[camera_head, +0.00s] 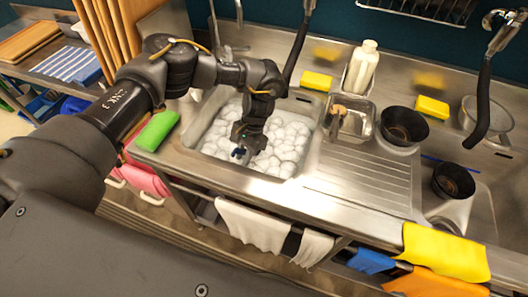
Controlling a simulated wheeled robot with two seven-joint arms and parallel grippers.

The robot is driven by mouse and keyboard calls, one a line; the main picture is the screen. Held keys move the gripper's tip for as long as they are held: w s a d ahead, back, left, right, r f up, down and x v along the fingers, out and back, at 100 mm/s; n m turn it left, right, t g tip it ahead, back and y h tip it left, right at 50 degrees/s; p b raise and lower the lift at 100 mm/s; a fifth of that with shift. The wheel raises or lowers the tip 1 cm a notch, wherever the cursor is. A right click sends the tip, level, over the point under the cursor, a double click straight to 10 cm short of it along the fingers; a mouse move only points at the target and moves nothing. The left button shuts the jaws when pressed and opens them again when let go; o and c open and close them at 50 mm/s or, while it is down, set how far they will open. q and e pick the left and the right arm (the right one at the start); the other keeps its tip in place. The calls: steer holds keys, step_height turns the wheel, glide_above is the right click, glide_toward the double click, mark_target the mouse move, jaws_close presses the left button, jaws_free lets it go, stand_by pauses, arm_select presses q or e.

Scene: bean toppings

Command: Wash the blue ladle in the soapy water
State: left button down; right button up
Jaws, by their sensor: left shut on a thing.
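My left gripper (241,153) reaches down over the left sink basin (192,131). The basin is full of white soapy foam (285,140). The gripper is shut on a small dark blue thing at the foam's surface, which looks like part of the blue ladle (238,152). The rest of the ladle cannot be seen and seems to be under the foam. My right gripper does not show.
A green sponge (157,131) lies left of the basin. Yellow sponges (316,81), a white bottle (362,67), a metal container (357,122) and dark bowls (404,126) stand behind and right. The ribbed drainboard (365,178) is clear. Cloths (252,224) hang in front.

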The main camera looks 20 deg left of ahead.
arm_select(q)
steer(key=d+p, duration=0.1)
steer(key=d, duration=0.3)
steer(key=shift+s+d, duration=0.15)
steer(key=shift+d, duration=0.15)
steer(key=shift+a, duration=0.1)
steer(key=shift+a+p, duration=0.85)
steer(key=shift+a, duration=1.35)
steer(key=d+p, duration=0.1)
steer(key=d, duration=0.3)
steer(key=shift+d, duration=0.3)
